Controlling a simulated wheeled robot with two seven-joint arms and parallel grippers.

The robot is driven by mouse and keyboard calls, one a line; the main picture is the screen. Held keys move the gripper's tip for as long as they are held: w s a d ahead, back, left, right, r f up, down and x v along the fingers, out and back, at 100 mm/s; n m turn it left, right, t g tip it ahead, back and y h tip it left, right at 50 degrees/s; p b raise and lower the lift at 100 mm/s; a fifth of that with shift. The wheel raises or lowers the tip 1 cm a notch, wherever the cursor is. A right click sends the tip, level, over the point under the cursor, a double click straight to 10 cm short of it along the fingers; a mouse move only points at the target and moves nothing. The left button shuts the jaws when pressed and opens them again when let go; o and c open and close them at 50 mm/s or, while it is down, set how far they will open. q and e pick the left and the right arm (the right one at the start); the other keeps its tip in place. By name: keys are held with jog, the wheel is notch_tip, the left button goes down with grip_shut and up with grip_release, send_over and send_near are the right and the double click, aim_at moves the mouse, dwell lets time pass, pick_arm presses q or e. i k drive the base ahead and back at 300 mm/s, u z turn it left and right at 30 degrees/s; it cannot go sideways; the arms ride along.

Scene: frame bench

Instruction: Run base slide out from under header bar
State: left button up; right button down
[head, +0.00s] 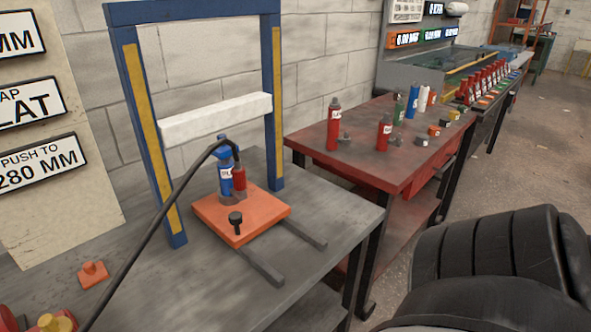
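The base slide is an orange plate (211,219) with a black knob (235,218) at its front, on two dark grey rails (265,268). A blue cylinder (225,178) and a red cylinder (239,181) stand upright on it, side by side. A black hose (165,212) runs from their top down to the lower left. The white header bar (215,117) spans the blue frame (195,12) above. The plate lies between the posts and extends forward of them. How far the cylinders sit below the bar is hard to tell. Neither gripper is in view.
The grey bench (210,285) is mostly clear ahead of the plate. A small orange block (93,274) and a partly cut-off red and yellow thing (55,322) lie lower left. A red table (370,152) with bottles stands right. My black arm part fills the lower right.

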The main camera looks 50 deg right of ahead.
aim_at(238, 223)
jog(key=u, duration=1.05)
jog(key=k, duration=0.85)
jog(key=z, duration=0.95)
jog(key=i, duration=0.45)
jog(key=u, duration=0.1)
